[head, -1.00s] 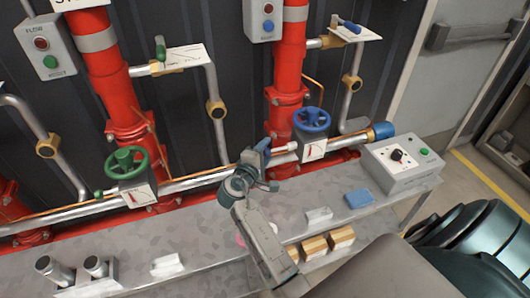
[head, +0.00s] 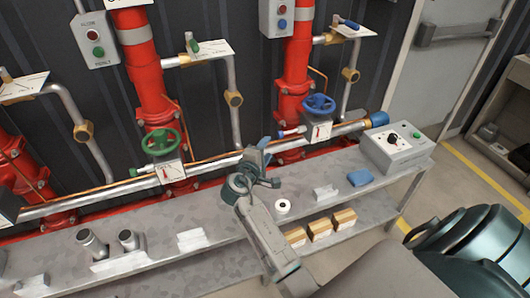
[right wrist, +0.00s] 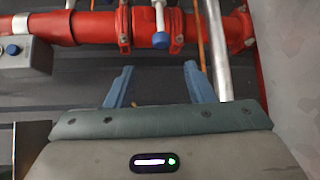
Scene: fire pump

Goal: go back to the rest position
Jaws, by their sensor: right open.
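My right gripper (head: 266,166) is open and empty in the head view. It is held out over the metal bench (head: 225,232), in front of the pipework, between the green handwheel (head: 160,142) and the blue handwheel (head: 318,104). In the right wrist view its two blue fingers (right wrist: 158,86) stand wide apart with nothing between them. Beyond them are a red pipe (right wrist: 80,28) and a small blue-tipped part (right wrist: 161,40). My left gripper is not in view.
On the bench stand a grey control box (head: 397,150), a blue cloth-like item (head: 360,177), a white roll (head: 282,207) and metal fittings (head: 92,243). Several small boxes (head: 319,229) sit on the shelf below. The floor (head: 452,180) at the right is open.

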